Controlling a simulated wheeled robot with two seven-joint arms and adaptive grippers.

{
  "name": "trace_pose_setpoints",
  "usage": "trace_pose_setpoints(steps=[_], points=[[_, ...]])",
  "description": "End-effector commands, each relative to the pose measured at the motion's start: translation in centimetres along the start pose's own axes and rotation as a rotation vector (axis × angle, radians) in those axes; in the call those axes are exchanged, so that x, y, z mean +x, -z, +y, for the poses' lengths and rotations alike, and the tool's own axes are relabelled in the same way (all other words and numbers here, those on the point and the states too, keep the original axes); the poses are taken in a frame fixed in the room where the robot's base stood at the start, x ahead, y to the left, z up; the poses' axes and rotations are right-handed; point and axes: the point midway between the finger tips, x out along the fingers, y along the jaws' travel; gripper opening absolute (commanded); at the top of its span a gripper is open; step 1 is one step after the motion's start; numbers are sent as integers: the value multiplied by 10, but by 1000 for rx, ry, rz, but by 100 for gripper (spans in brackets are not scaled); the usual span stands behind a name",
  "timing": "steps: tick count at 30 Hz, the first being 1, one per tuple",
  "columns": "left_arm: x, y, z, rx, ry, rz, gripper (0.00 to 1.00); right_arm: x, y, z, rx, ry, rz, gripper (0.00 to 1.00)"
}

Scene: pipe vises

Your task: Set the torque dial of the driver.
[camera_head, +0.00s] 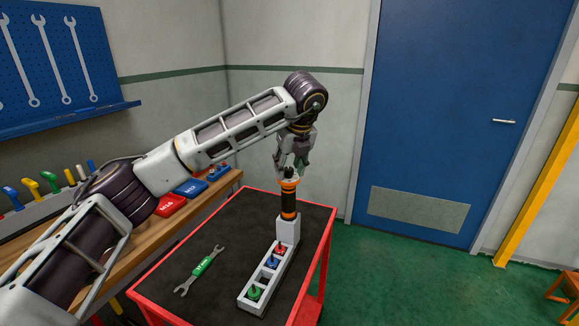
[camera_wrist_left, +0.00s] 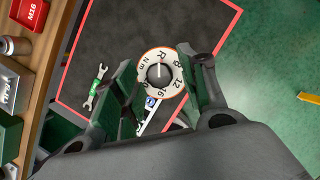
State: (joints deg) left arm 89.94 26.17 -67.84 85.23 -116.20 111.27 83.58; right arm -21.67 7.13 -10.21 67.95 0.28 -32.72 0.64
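The driver (camera_head: 289,200) stands upright, black with orange bands, in the white block of a holder (camera_head: 287,232) on the cart. Its round white dial (camera_wrist_left: 147,60) shows from above in the left wrist view, marked R, 8, 12, 16 and N m. The dark centre knob (camera_wrist_left: 158,74) has a white line that points up, close to R. My left gripper (camera_head: 292,163) is directly above the driver, pointing down. In the wrist view its fingers (camera_wrist_left: 158,70) are apart on either side of the dial, with nothing gripped. My right gripper is in no view.
The red-edged cart (camera_head: 228,228) has a black top. A green-handled wrench (camera_head: 202,267) lies on it. Green, blue and red pieces sit in the holder's row. A workbench (camera_head: 140,246) with red and blue trays is at left. A blue door (camera_head: 460,110) stands behind.

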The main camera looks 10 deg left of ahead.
Motion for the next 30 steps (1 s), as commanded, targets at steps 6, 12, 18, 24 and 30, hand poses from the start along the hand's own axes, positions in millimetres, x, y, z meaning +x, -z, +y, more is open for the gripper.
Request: trace_pose_setpoints(steps=[6,12,18,24,30], points=[[0,0,0,0,0,0,47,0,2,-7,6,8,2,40],[-2,0,0,0,0,-1,47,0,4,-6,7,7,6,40],[-15,-1,0,0,1,-1,47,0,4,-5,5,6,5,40],[-38,-1,0,0,1,-2,47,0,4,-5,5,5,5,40],[-62,0,0,0,2,-3,47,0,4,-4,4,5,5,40]])
